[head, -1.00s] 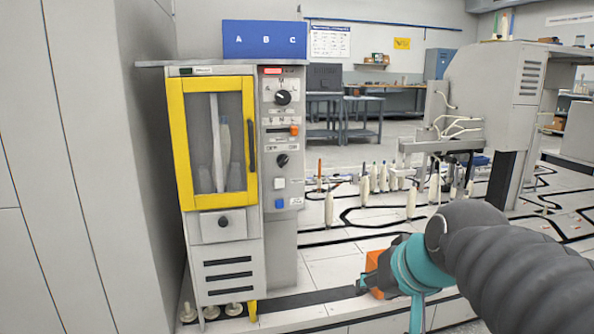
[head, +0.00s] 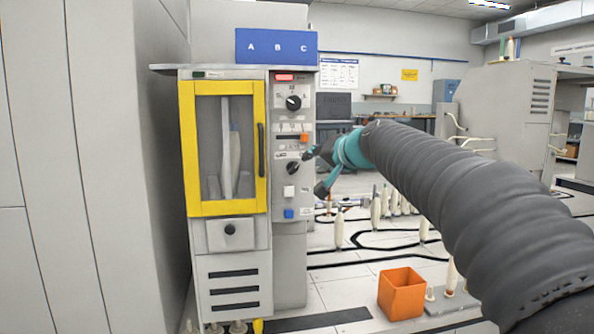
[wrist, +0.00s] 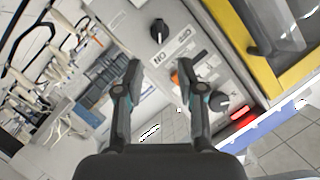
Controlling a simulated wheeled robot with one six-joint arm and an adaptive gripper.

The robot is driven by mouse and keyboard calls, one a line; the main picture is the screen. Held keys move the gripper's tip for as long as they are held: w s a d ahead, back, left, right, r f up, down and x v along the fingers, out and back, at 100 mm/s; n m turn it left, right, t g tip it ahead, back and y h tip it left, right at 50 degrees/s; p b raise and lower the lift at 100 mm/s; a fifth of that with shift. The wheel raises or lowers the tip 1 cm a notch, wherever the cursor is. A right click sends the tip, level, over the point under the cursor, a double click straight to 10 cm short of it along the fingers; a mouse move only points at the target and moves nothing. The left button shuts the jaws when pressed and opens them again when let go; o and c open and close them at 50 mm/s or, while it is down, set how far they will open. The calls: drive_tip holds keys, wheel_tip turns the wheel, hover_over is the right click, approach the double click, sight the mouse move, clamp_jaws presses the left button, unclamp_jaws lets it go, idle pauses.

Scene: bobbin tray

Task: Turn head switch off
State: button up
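The control panel (head: 280,245) of the machine carries an orange switch (head: 304,138) between an upper black knob (head: 293,103) and a lower black knob (head: 293,168). I cannot tell for certain which control is the head switch. The orange switch sits at the right end of its row, partly behind a finger in the wrist view (wrist: 175,78). My gripper is at the panel's right edge, near the lower knob. Contact with the panel cannot be told.
A red light (head: 285,77) glows at the panel top. White (head: 290,192) and blue (head: 289,213) buttons sit below the lower knob. A yellow-framed door (head: 187,150) is on the left. An orange bin (head: 402,305) stands on the floor, with several bobbins behind it.

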sight(295, 168)
drive_tip(key=p+x, duration=0.1)
drive_tip(key=x, duration=1)
drive_tip(key=shift+w+a+f, duration=0.15)
drive_tip(key=shift+f, duration=0.05)
clamp_jaws()
